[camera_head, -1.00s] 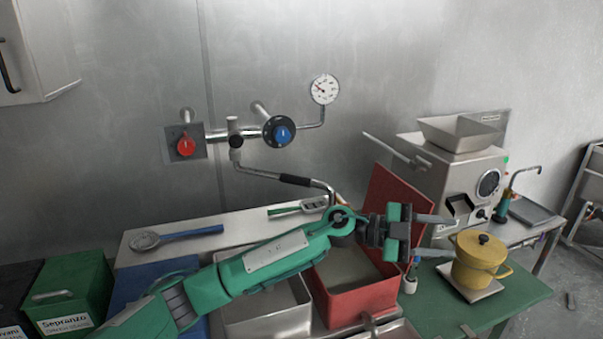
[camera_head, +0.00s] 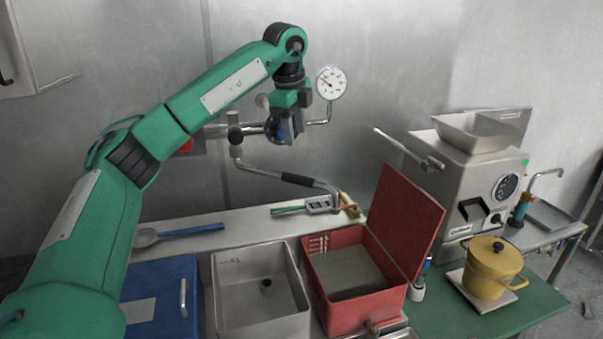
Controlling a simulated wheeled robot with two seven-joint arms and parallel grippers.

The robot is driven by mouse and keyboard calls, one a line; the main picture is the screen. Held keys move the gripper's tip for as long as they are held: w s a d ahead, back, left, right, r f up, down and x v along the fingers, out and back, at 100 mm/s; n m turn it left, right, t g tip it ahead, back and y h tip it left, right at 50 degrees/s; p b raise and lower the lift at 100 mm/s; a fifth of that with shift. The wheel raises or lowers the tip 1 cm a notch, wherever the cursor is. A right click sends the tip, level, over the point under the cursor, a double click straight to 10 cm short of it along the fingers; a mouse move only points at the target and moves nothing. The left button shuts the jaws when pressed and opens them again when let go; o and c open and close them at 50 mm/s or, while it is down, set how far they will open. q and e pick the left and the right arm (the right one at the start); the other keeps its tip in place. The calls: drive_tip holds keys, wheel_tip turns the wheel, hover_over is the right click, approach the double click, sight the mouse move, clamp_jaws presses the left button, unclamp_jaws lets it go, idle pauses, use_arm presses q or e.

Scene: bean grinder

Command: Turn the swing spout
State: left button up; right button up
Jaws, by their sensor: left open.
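The swing spout (camera_head: 262,171) is a bent metal pipe with a black sleeve (camera_head: 297,180). It hangs from the wall-mounted tap (camera_head: 235,136) and reaches right, its outlet end near the counter's back, behind the red box. My left arm comes in from the left and arches over the tap. My left gripper (camera_head: 286,138) is open and empty in front of the blue knob (camera_head: 274,128), which it partly hides. It is above the black sleeve and apart from it. The red knob (camera_head: 186,146) is mostly hidden by my arm. My right gripper is not in view.
A sink basin (camera_head: 222,290) and a red box (camera_head: 350,312) with a raised lid (camera_head: 408,215) stand below the spout. A gauge (camera_head: 331,82) is right of the gripper. A grinder (camera_head: 455,185) and yellow pot (camera_head: 490,275) are at right. A blue-handled strainer (camera_head: 190,230) lies left.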

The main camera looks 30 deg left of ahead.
sight(300, 177)
use_arm(q)
drive_tip(key=w+f+p, duration=0.1)
drive_tip(key=f, duration=0.3)
drive_tip(key=f+p, duration=0.1)
drive_tip(key=f, duration=0.4)
drive_tip(key=w+f+p, duration=0.1)
drive_tip(key=f+p, duration=0.1)
drive_tip(key=f, duration=0.2)
drive_tip(key=shift+w+a+f, duration=0.2)
drive_tip(key=shift+w, duration=0.1)
clamp_jaws()
